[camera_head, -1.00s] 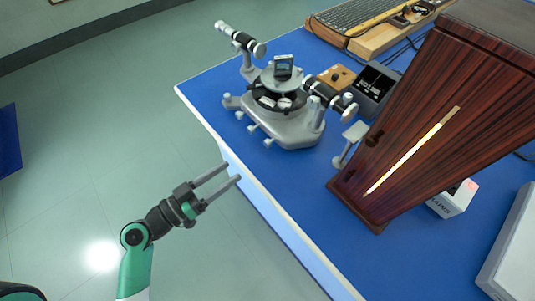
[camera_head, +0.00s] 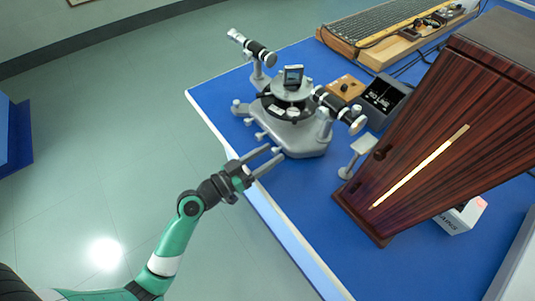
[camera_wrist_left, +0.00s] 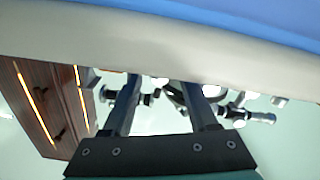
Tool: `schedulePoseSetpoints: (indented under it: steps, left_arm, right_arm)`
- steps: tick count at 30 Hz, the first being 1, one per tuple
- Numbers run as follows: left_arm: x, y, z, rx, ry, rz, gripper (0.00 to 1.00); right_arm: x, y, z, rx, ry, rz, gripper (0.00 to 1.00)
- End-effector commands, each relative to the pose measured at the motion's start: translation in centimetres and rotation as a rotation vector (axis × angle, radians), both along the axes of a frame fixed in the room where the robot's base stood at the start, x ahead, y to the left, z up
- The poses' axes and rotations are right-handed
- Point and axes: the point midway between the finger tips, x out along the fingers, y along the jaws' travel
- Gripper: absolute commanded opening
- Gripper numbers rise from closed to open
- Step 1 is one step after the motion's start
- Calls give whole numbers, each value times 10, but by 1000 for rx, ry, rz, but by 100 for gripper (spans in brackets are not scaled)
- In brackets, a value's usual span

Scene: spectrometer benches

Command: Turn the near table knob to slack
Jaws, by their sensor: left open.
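The grey spectrometer (camera_head: 305,138) stands on the blue bench with a round prism table (camera_head: 290,90) and dark telescope tubes. Small pale knobs (camera_head: 260,135) stick out of its base on the side facing my left gripper. I cannot tell which is the near table knob. My left gripper (camera_head: 275,152) is open and empty, its two fingers pointing at the base beside these knobs. One fingertip overlaps the lowest knob in the head view; contact cannot be told. In the left wrist view, the spectrometer (camera_wrist_left: 178,96) shows small beyond the fingers. My right gripper is out of view.
The bench's white front edge (camera_head: 262,207) runs just under my left gripper. A tall wooden cabinet with a glowing slit (camera_head: 415,170) stands to the right. A small stand (camera_head: 361,146) and a dark box (camera_head: 384,98) are close to the spectrometer.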

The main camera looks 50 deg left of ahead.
Motion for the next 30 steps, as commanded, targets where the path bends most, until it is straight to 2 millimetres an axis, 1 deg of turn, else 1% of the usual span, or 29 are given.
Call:
schedulePoseSetpoints:
  steps: [3,4,13,14,23,30]
  left_arm:
    - [0,0,0,0,0,0,59]
    - [0,0,0,0,0,0,55]
    - [0,0,0,0,0,0,1]
    - [0,0,0,0,0,0,0]
    - [-1,0,0,-7,1,0,0]
    - [-1,0,1,-74,6,-1,0]
  right_arm:
    - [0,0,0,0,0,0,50]
    - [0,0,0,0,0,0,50]
    - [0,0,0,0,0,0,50]
    - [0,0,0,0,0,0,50]
    - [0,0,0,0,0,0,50]
    - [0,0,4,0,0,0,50]
